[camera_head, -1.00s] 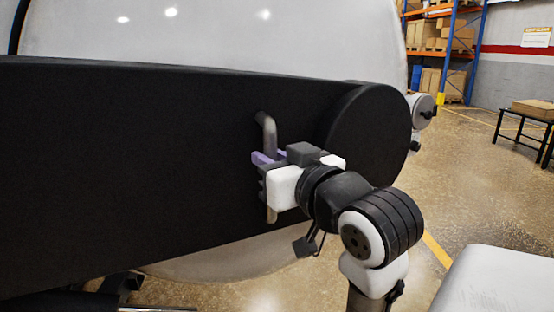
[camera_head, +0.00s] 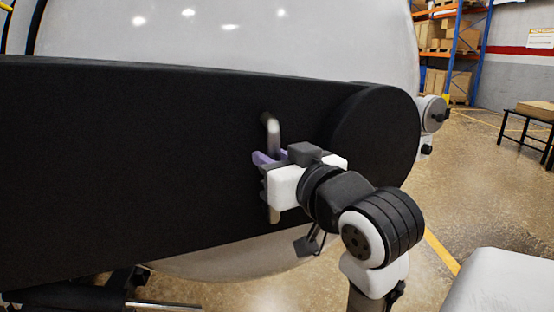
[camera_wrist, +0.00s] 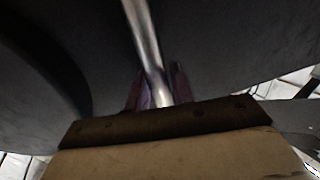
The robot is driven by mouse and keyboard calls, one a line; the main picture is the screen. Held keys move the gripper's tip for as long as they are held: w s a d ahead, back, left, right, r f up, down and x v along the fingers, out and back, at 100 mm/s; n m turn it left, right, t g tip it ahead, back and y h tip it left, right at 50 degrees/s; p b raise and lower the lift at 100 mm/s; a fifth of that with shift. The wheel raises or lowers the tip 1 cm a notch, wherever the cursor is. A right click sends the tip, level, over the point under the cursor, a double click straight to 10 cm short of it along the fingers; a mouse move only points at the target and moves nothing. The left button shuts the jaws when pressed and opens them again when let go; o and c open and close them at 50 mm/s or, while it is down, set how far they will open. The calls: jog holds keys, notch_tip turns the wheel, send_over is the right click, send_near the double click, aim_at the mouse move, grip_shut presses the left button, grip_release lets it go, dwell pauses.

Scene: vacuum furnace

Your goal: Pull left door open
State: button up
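The furnace's white round door (camera_head: 230,35) fills the top of the head view, with a wide black bar (camera_head: 130,170) across it that ends in a rounded hub (camera_head: 378,140). A metal handle (camera_head: 273,133) stands upright on the bar near the hub. My gripper (camera_head: 268,160) is at the handle, with its purple fingers on either side of it. In the wrist view the handle (camera_wrist: 146,40) runs down between the two purple fingers (camera_wrist: 156,88), which look closed on it. The handle's middle is hidden behind my gripper in the head view.
A grey-white cylindrical fitting (camera_head: 432,113) sticks out right of the hub. A black table with a box (camera_head: 536,108) and shelving with cartons (camera_head: 450,45) stand at the back right. The floor between (camera_head: 475,170) is clear. A white surface (camera_head: 500,285) fills the lower right corner.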

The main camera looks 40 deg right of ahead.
jog(key=o, duration=0.3)
jog(key=shift+w+a, duration=0.25)
jog(key=shift+a, duration=0.1)
jog(key=shift+o, duration=0.2)
jog(key=shift+s+d, duration=0.1)
jog(key=shift+d, duration=0.05)
jog(key=b+v, duration=0.3)
jog(key=v, duration=1.1)
jog(key=shift+d, duration=0.1)
